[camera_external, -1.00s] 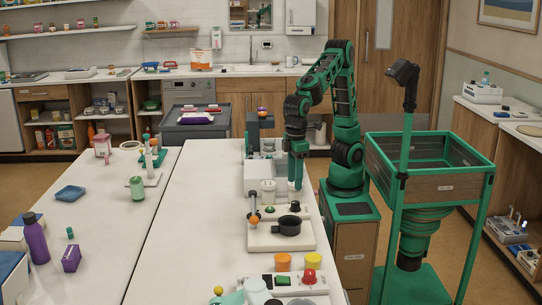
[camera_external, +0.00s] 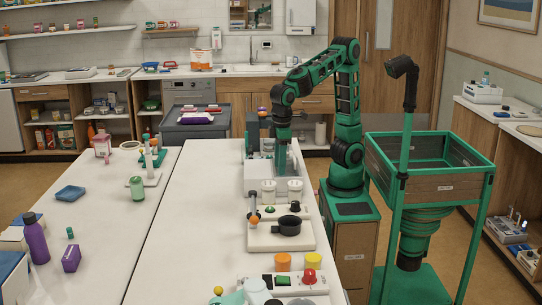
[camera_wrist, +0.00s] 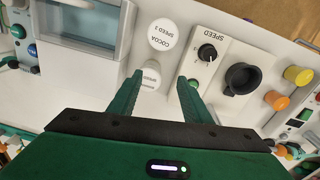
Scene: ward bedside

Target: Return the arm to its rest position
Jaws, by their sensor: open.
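My arm reaches from its base right of the long white table out over the table. My gripper (camera_external: 283,172) points down above the far part of the table, behind two white-lidded jars. In the wrist view my gripper (camera_wrist: 160,80) has its two green fingers apart, with nothing held between them. One jar lid (camera_wrist: 150,76) shows in the gap between the fingers. The other lid, marked cocoa (camera_wrist: 162,33), lies just beyond. In the external view the left jar (camera_external: 268,190) and right jar (camera_external: 295,190) stand side by side, clear of the fingers.
A white board with a black pot (camera_external: 289,226) and a speed knob (camera_wrist: 207,53) is nearer the camera. Orange (camera_external: 283,262) and yellow (camera_external: 313,261) lidded jars stand nearer still. A white glass-fronted unit (camera_wrist: 85,35) is beside the jars. The table's left half (camera_external: 195,230) is bare.

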